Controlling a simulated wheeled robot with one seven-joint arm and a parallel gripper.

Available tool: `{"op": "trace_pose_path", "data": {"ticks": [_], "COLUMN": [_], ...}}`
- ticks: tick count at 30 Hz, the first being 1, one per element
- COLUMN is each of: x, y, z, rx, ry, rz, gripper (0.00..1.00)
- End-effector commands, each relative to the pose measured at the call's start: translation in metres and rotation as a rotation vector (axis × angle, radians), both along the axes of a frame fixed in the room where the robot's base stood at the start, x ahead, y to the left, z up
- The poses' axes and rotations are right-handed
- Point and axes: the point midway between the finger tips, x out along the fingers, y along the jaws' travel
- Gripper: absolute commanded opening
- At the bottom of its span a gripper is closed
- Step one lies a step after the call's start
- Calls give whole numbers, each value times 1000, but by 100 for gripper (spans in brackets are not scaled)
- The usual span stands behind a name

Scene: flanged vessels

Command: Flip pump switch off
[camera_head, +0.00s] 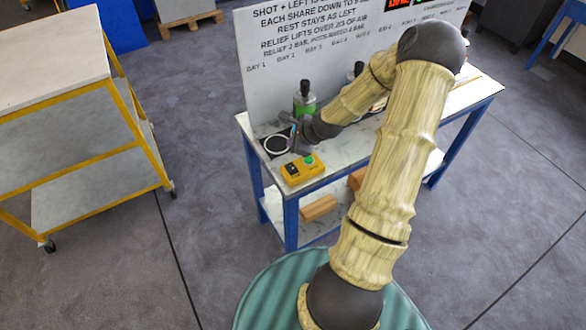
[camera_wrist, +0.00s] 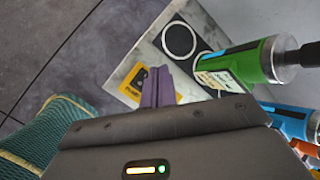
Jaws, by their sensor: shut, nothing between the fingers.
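A yellow control box (camera_head: 301,170) sits on the near left corner of the bench top, with a green round button and a small black switch on its top face. My gripper (camera_head: 295,128) is above the bench beyond the box, near the green vessel. In the wrist view the fingers of my gripper (camera_wrist: 158,80) are shut and empty. They cover part of the yellow box (camera_wrist: 135,83), and a dark piece of its top shows just left of them. I cannot tell the switch's position. The fingers appear apart from the box.
A green vessel (camera_head: 305,103) with a black top stands close behind my gripper; it also shows in the wrist view (camera_wrist: 245,64). A black pad with a white ring (camera_head: 277,146) lies beside the box. A lettered white board (camera_head: 290,60) backs the bench. A yellow-framed cart (camera_head: 70,120) stands left.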

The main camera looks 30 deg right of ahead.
Motion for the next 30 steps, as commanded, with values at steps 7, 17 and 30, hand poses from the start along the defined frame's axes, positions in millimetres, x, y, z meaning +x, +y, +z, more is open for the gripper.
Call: {"op": "trace_pose_path", "data": {"ticks": [7,17,30], "x": [-3,-9,-14], "y": [0,0,0], "z": [-24,-58,-86], "rx": [-1,-2,-1], "ry": [1,1,1], "rz": [2,2,2], "gripper": [0,0,0]}}
